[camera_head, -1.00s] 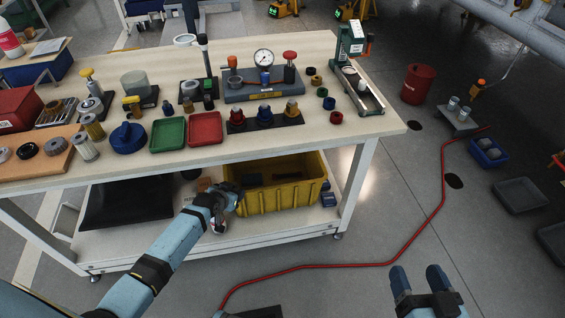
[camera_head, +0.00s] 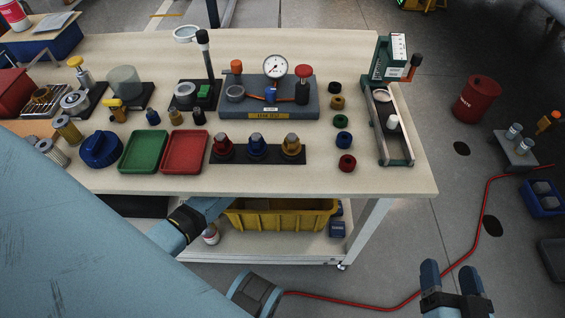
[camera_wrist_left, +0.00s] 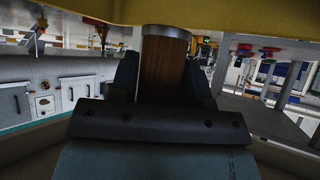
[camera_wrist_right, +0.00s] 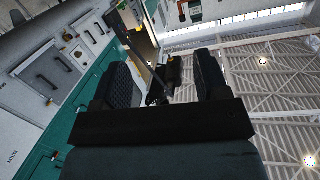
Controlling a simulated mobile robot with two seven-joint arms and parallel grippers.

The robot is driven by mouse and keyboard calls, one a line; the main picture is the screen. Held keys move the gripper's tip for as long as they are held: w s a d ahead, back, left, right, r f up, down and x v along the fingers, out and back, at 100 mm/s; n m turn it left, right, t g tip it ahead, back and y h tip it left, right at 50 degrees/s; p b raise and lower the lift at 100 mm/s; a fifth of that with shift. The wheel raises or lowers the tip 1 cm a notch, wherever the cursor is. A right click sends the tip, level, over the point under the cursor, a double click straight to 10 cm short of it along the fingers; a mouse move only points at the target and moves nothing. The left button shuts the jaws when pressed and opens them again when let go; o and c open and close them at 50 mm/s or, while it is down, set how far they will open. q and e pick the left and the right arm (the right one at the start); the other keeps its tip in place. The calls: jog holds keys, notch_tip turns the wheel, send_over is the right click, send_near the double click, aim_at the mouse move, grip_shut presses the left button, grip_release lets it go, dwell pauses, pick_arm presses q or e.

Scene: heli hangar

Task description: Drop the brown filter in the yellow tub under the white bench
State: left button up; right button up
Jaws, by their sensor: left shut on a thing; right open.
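In the left wrist view, my left gripper (camera_wrist_left: 163,78) is shut on the brown filter (camera_wrist_left: 165,62), a brown cylinder with a pale metal rim. A yellow surface of the tub (camera_wrist_left: 235,18) spans the top there, close to the filter. My right gripper (camera_head: 452,280) is open and empty, right of the bench.
The bench top holds a green tray (camera_head: 144,152), a red tray (camera_head: 185,152), a gauge stand (camera_head: 275,100) and several small parts. A red hose (camera_head: 400,302) crosses the floor.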

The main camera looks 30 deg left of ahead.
pick_arm(q)
notch_tip(320, 180, down, 2)
jog(key=shift+s+f+b, duration=0.1)
jog(key=shift+b, duration=0.9)
notch_tip(320, 180, down, 3)
jog(key=b, duration=0.3)
jog(key=shift+r, duration=0.2)
jog(key=shift+f, duration=0.1)
jog(key=shift+f+b, duration=0.35)
jog(key=shift+b, duration=0.2)
pick_arm(e)
jog(key=shift+a+r+n+t+y, duration=0.15)
jog(key=shift+a+r+t+y, duration=0.1)
jog(key=shift+a+r+y, duration=0.3)
jog(key=shift+a+r+n+t+y, duration=0.15)
jog(key=shift+a+r+t+y, duration=0.15)
jog(key=shift+a+y, duration=0.35)
pick_arm(q)
jog(key=o, duration=1)
jog(key=shift+r, duration=0.15)
pick_arm(e)
jog(key=shift+r, duration=0.15)
